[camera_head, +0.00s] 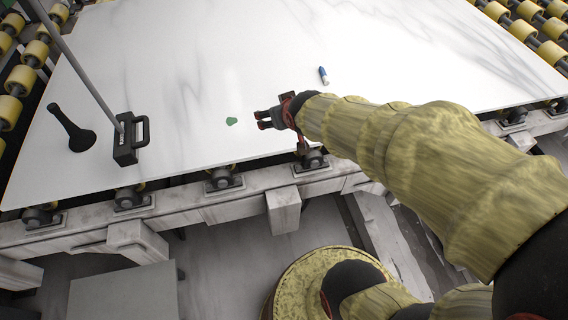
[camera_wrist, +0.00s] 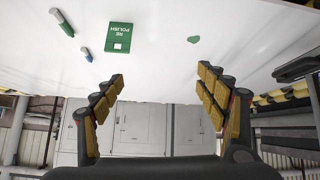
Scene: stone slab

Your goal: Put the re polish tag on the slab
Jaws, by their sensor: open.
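The re polish tag (camera_wrist: 119,38) is a small green rectangle with white lettering, upside down in the wrist view. It appears to lie flat on the white slab (camera_wrist: 250,25). In the head view the tag does not show; my arm and gripper may cover it. The slab (camera_head: 190,60) there is a large white marbled sheet. My gripper (camera_head: 263,119) is over the slab's front part, fingers pointing left. In the wrist view my gripper (camera_wrist: 160,80) has its fingers wide apart with nothing between them, and the tag is beyond them, toward the left finger.
A green patch (camera_head: 231,121) is left of my gripper, and a blue-and-white marker (camera_head: 323,76) lies behind. A green-and-white marker (camera_wrist: 62,22) shows in the wrist view. A black handled block (camera_head: 127,142) with a pole and a black cone (camera_head: 73,132) stand at left. Rollers (camera_head: 222,180) line the edge.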

